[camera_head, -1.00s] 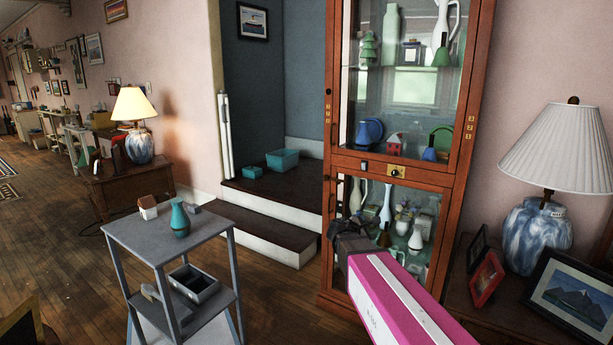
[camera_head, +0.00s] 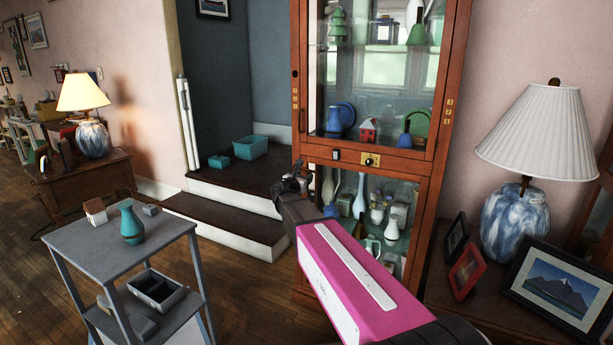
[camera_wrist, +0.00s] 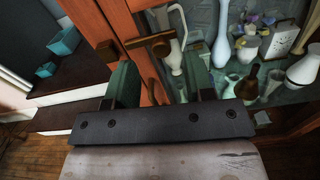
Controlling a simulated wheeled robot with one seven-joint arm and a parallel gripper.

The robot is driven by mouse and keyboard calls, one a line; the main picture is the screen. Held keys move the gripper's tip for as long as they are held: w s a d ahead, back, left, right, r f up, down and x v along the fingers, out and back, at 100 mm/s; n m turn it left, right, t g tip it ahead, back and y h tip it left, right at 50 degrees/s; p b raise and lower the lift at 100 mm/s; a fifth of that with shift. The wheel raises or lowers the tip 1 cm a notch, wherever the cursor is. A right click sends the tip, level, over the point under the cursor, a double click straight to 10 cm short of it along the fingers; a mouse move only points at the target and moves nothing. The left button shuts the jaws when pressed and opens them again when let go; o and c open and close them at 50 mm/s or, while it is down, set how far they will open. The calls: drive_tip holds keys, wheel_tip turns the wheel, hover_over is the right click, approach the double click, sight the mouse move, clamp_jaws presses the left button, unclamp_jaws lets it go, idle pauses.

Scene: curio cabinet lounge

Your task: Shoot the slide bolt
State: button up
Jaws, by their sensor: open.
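The curio cabinet (camera_head: 298,130) stands at centre right with a glazed upper door and a glazed lower door (camera_head: 388,218). In the wrist view a brass bar with a rounded knob (camera_wrist: 150,40), which looks like the slide bolt, lies across the edge of the cabinet's wooden frame. In the head view it is not clearly visible. My gripper (camera_head: 291,184) is at the left edge of the lower door. In the wrist view its two fingers (camera_wrist: 160,80) are apart, with nothing clearly held, just below the brass bar. I cannot tell if they touch the cabinet.
Vases and ornaments stand behind the glass. A grey stand (camera_head: 95,240) with a teal vase (camera_head: 131,224) is at left. A side table with a lamp (camera_head: 520,205) and framed pictures is at right.

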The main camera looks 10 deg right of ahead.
sight(308, 173)
drive_tip(key=shift+x, duration=1.6)
clamp_jaws()
drive_tip(key=shift+w+a, duration=1)
drive_tip(key=shift+a, duration=0.35)
unclamp_jaws()
drive_tip(key=shift+s, duration=0.1)
